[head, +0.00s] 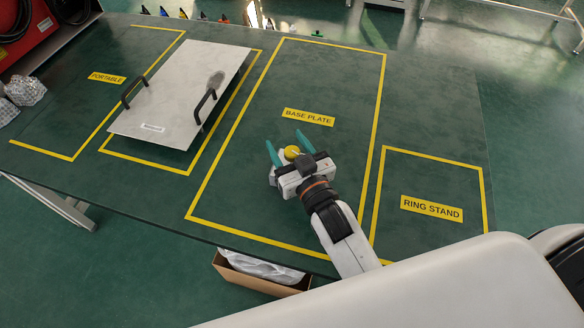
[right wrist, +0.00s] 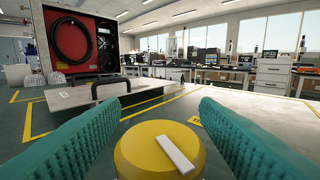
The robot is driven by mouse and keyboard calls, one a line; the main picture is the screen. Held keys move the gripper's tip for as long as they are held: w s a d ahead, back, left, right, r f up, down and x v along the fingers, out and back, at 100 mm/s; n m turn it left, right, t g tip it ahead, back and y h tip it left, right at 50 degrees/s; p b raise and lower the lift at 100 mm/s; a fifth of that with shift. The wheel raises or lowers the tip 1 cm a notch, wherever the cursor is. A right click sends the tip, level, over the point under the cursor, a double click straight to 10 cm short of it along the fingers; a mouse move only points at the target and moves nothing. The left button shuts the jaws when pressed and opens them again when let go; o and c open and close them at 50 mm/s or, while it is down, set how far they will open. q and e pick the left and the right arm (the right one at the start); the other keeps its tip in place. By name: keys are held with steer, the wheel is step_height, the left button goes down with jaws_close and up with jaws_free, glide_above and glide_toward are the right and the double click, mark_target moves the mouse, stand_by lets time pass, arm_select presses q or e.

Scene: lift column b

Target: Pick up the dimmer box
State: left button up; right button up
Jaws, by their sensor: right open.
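A yellow round knob-like part (head: 291,152) shows between the fingers of my right gripper (head: 284,138) in the head view. In the right wrist view this yellow part (right wrist: 160,150) has a flat top with a white bar across it. It looks like part of the dimmer box, but the body below it is hidden. The teal fingers of my right gripper (right wrist: 155,130) stand apart on either side of it, with a gap on each side. The gripper is open, low over the "BASE PLATE" area. My left gripper is not in view.
A pale plate (head: 180,95) with two black handles lies on the green table (head: 440,100), left of the gripper. Yellow outlines and labels mark areas. An open cardboard box (head: 262,284) stands below the front edge. The "RING STAND" area (head: 432,208) is empty.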

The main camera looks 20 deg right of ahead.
jaws_close()
stand_by(0.3)
